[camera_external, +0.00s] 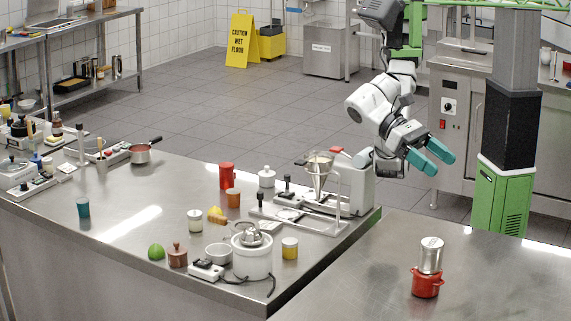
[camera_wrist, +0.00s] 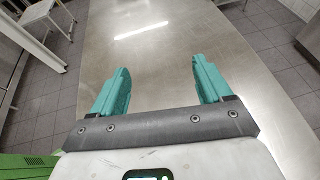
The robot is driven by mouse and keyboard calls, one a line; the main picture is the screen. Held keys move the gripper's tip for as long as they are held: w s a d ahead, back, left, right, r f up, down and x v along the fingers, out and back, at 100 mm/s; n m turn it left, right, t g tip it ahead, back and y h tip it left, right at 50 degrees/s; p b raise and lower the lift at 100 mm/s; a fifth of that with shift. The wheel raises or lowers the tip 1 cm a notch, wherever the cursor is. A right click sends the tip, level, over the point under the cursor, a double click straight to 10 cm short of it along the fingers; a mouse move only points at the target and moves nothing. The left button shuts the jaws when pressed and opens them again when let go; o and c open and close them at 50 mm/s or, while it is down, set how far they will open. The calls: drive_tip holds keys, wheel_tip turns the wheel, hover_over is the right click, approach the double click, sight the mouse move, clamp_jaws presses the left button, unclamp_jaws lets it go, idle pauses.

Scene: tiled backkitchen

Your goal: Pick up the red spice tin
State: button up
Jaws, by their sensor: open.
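The red spice tin (camera_external: 227,176) looks like a small upright red cylinder on the steel counter in the external view, behind an orange-brown jar (camera_external: 232,197). My gripper (camera_external: 431,158) is raised in the air, to the right of the counter's far right corner and well apart from the tin. Its two teal fingers are spread with nothing between them. In the wrist view, my gripper (camera_wrist: 162,68) is open over a bare stretch of steel counter. The tin does not show in the wrist view.
A white lidded jar (camera_external: 266,177) stands right of the tin. A metal stand with a glass funnel (camera_external: 318,172) and a white appliance (camera_external: 350,182) are farther right. A red pot (camera_external: 427,283) bearing a metal shaker (camera_external: 431,254) stands on the right counter. Left of the tin is bare steel.

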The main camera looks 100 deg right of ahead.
wheel_tip(320, 180, up, 5)
drive_tip(key=w+d+r+n+t+p, duration=0.1)
drive_tip(key=w+d+r+n+t, duration=0.2)
drive_tip(key=w+d+n, duration=0.55)
drive_tip(key=w+d+r+n+t+p, duration=0.1)
drive_tip(key=w+d+r+n+t, duration=0.25)
drive_tip(key=w, duration=0.75)
drive_tip(key=w+d+n+t+h+p, duration=0.1)
drive_tip(key=w+d+n+h, duration=0.2)
drive_tip(key=w+d+n, duration=0.75)
drive_tip(key=n+h+p, duration=0.3)
drive_tip(key=n+h, duration=0.5)
drive_tip(key=n, duration=1)
hover_over(226, 165)
drive_tip(key=shift+t, duration=0.25)
wheel_tip(226, 165, down, 30)
drive_tip(key=shift+w+r, duration=0.1)
wheel_tip(226, 165, down, 8)
drive_tip(key=b, duration=0.3)
drive_tip(key=shift+d+r+b, duration=0.1)
drive_tip(key=shift+r+b, duration=0.15)
drive_tip(key=shift+b, duration=0.15)
drive_tip(key=f, duration=0.4)
drive_tip(key=shift+s+d, duration=0.1)
drive_tip(key=shift+s, duration=0.1)
